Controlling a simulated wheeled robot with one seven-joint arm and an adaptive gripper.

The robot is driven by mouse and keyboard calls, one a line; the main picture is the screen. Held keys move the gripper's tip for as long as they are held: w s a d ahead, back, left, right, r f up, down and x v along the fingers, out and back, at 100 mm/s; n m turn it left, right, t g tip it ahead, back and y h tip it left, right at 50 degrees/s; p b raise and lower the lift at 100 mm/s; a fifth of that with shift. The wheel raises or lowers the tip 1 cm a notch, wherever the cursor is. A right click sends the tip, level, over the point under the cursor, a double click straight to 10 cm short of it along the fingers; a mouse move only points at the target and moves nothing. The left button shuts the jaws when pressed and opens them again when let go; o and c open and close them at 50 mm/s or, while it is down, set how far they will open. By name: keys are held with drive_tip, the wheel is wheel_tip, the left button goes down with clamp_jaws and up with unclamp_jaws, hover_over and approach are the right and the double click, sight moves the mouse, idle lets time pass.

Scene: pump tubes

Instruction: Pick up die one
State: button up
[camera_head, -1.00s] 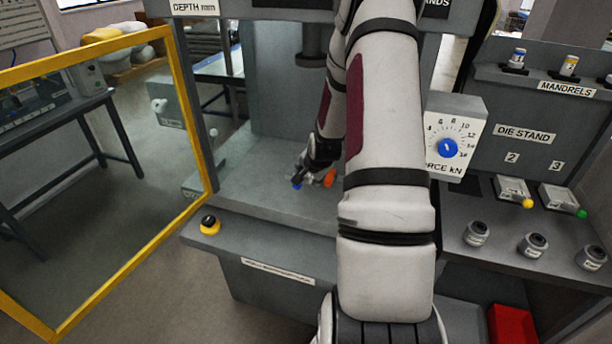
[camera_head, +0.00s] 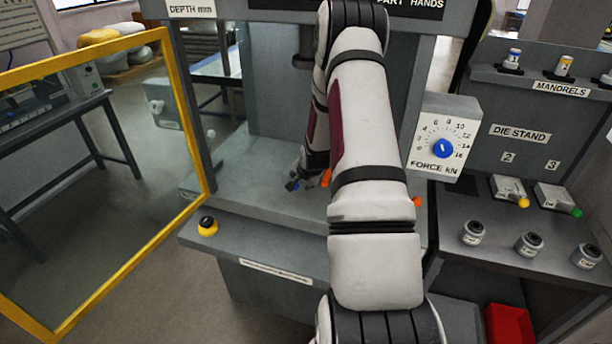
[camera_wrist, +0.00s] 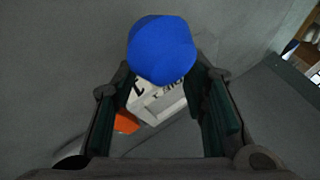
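Die one appears to be the pale block (camera_wrist: 160,104) with a blue knob (camera_wrist: 161,50) and dark lettering, on the grey press bed in the wrist view. My gripper (camera_wrist: 160,118) is open, with its dark fingers on either side of the block. Gaps show between the block and both fingers, the right one narrower. In the head view my gripper (camera_head: 300,182) is low over the press bed, and a bit of blue (camera_head: 291,185) shows at its tip. My arm hides much of the bed there.
An orange part (camera_wrist: 126,121) lies beside the block, close to the left finger. Dies with yellow (camera_head: 523,202) and green (camera_head: 576,211) knobs sit on the die stand at right. A yellow-framed guard door (camera_head: 186,110) stands open at left.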

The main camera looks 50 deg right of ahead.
clamp_jaws()
drive_tip(key=shift+w+r, duration=0.1)
drive_tip(key=shift+r, duration=0.15)
